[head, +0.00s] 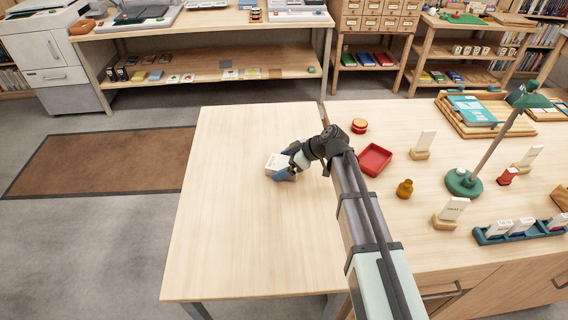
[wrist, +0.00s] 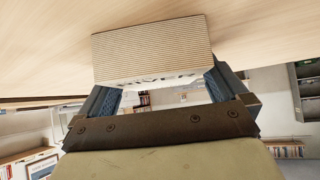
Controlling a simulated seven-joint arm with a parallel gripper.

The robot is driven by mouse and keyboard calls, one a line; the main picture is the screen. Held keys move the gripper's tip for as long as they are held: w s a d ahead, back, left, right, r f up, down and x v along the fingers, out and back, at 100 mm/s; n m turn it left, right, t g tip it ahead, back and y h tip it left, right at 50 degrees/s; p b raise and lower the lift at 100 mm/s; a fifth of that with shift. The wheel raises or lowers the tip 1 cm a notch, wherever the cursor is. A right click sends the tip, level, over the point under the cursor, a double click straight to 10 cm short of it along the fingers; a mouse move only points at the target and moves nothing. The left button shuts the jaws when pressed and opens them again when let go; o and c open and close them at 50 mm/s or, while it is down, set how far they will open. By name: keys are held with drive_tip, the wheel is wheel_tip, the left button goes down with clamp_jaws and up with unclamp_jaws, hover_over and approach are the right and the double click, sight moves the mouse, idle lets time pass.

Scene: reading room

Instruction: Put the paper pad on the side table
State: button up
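The paper pad (head: 276,162) is a small pale block with dark lettering on one face. In the head view it is over the bare light wood table on the left, the side table (head: 225,220), near its right edge. My gripper (head: 288,162) has its blue-grey fingers on either side of it. In the wrist view the pad (wrist: 152,50) shows its striped layered edge, and the fingers of my gripper (wrist: 165,92) are close against both its sides, shut on it. I cannot tell whether the pad's underside touches the tabletop.
The desk (head: 400,220) adjoins on the right. It carries a red tray (head: 375,159), an amber bottle (head: 404,188), card holders and a green lamp (head: 463,182). The side table is otherwise clear. A brown mat (head: 105,162) lies on the floor at left.

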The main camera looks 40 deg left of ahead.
drive_tip(key=shift+r, duration=0.15)
drive_tip(key=v, duration=1.2)
